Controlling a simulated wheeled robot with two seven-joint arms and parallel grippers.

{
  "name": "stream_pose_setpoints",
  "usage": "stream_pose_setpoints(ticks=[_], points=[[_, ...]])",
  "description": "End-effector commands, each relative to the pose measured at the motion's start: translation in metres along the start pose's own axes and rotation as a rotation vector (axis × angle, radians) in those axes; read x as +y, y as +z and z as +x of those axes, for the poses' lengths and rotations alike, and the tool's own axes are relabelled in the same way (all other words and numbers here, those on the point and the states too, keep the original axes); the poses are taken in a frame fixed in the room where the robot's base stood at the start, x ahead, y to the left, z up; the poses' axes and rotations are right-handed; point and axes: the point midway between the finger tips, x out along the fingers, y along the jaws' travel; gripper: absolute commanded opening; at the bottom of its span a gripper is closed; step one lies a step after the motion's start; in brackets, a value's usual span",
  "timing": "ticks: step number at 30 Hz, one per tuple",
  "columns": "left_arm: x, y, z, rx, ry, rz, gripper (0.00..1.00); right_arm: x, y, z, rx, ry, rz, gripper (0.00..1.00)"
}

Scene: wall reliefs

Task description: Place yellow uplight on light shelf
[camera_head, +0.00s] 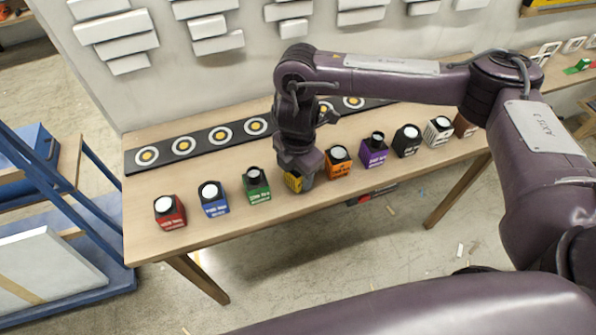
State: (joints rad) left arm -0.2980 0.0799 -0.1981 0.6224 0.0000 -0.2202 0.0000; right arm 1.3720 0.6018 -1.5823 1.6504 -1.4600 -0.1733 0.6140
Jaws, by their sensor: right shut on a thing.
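The yellow uplight (293,183) stands in the row of coloured uplights near the front of the wooden table. My right gripper (300,167) comes down over it from above and is shut on it. The gripper and wrist hide most of its top. I cannot tell whether it still touches the table. A long black strip (205,136) with several white-ringed yellow discs lies along the back of the table by the wall; I cannot tell if it is the light shelf. My left gripper is not in view.
Green (257,187), blue (213,199) and red (170,212) uplights stand left of the yellow one. Orange (338,163), purple (374,152) and other uplights stand close on its right. White slabs (122,38) jut from the wall above. A blue rack (60,205) stands left.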

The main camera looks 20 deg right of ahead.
Motion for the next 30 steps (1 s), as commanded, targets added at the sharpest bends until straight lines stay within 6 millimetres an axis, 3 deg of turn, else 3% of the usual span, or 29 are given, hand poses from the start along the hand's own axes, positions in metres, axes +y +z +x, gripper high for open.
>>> stream_pose_setpoints(ticks=[6,7,12,23,30], points=[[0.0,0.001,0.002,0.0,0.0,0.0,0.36,0.0,0.0,0.004,0.0,0.0,0.0,0.19],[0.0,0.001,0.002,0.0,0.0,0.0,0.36,0.0,0.0,0.003,0.0,0.0,0.0,0.48],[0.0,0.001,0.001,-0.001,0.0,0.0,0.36,0.0,0.0,0.003,0.0,0.0,0.0,0.67],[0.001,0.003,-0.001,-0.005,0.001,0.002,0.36,0.001,0.0,-0.005,-0.002,0.002,-0.002,0.67],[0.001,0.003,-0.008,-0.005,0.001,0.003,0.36,0.002,0.001,-0.049,-0.005,0.007,-0.002,0.67]])
